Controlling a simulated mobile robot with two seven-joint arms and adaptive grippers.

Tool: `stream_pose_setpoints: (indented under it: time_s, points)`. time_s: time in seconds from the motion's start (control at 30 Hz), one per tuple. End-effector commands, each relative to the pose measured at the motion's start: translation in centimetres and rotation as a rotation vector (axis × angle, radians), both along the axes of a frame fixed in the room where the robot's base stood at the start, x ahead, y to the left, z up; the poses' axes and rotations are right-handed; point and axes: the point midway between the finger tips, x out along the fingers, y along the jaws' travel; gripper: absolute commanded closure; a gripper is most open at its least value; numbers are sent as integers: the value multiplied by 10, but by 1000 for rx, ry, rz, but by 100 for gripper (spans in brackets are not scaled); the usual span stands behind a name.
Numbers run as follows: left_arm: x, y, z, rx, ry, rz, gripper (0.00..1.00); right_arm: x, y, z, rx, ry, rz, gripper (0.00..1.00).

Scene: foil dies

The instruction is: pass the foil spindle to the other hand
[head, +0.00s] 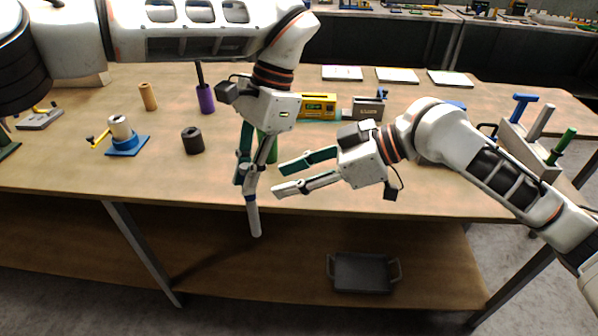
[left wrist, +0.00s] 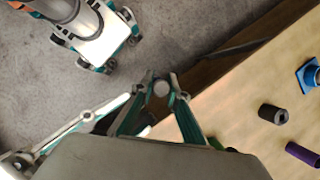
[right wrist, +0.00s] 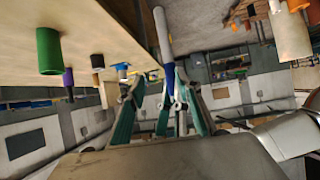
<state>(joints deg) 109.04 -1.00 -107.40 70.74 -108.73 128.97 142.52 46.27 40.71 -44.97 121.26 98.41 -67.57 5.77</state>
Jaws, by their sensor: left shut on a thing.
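The foil spindle (head: 253,217), a grey rod with a blue collar, hangs near upright at the table's front edge. My left gripper (head: 248,190) is shut on its upper part. In the left wrist view the spindle (left wrist: 161,88) shows as a round grey end between the fingertips. My right gripper (head: 278,179) is open and empty, just right of the spindle, its fingers pointing at it. In the right wrist view the spindle (right wrist: 163,35) stands between and beyond the open fingers; contact with them is not visible.
A green cylinder (head: 270,148) stands behind the grippers. A black cylinder (head: 193,141), a purple one (head: 206,99) and a blue-based stand (head: 127,146) are further left. A yellow device (head: 318,106) is behind. A grey tray (head: 362,272) lies on the lower shelf.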

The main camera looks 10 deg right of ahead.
Motion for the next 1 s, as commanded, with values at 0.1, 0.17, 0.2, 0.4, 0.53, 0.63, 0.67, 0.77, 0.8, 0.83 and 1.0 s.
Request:
stream_pose_setpoints:
  time_s: [0.1,0.17,0.2,0.4,0.53,0.63,0.67,0.77,0.8,0.83,1.0]
  points:
    - [0,0,0,0,0,0,100,-9,-6,14,-38,0,41,66]
    - [0,0,0,0,0,0,100,-12,-9,18,-52,2,55,66]
    - [0,0,0,0,0,0,100,-14,-10,20,-57,5,63,66]
    - [0,0,0,0,0,0,100,-17,-6,20,-70,11,79,66]
    - [0,0,0,0,0,0,100,-15,7,11,-68,11,79,66]
    - [0,0,0,0,0,0,100,-12,22,1,-66,13,80,66]
    - [0,0,0,0,0,0,100,-11,26,-2,-66,13,79,66]
    - [0,0,0,0,0,0,100,-9,41,-12,-67,12,79,66]
    - [0,0,0,0,0,0,100,-7,47,-16,-66,13,78,66]
    - [0,0,0,0,0,0,100,-6,51,-19,-66,13,78,66]
    - [0,0,0,0,0,0,100,-2,71,-33,-67,12,76,66]
